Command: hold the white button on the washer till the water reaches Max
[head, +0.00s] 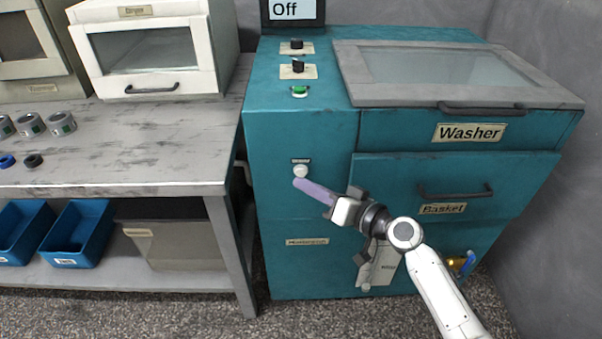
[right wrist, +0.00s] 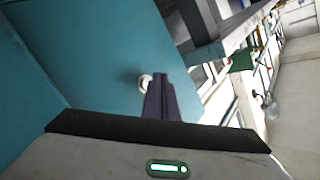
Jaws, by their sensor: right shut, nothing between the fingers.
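The teal washer (head: 300,240) stands in the middle of the head view. Its round white button (head: 300,171) sits on the front left panel, under a small label. The button also shows in the right wrist view (right wrist: 144,81), partly covered by my fingers. My right gripper (head: 299,184) is shut and empty, with its purple fingertips just below the button in the head view. In the right wrist view the closed fingertips (right wrist: 161,77) overlap the button's right side. I cannot tell whether they touch it. My left gripper is not in view. No water level marking is readable.
A screen reading "Off" (head: 293,9) stands above two black knobs and a green button (head: 299,91). The washer lid (head: 445,75) and basket drawer (head: 455,180) are closed. A workbench (head: 150,140) stands left. A pale panel (head: 378,268) is partly behind my arm.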

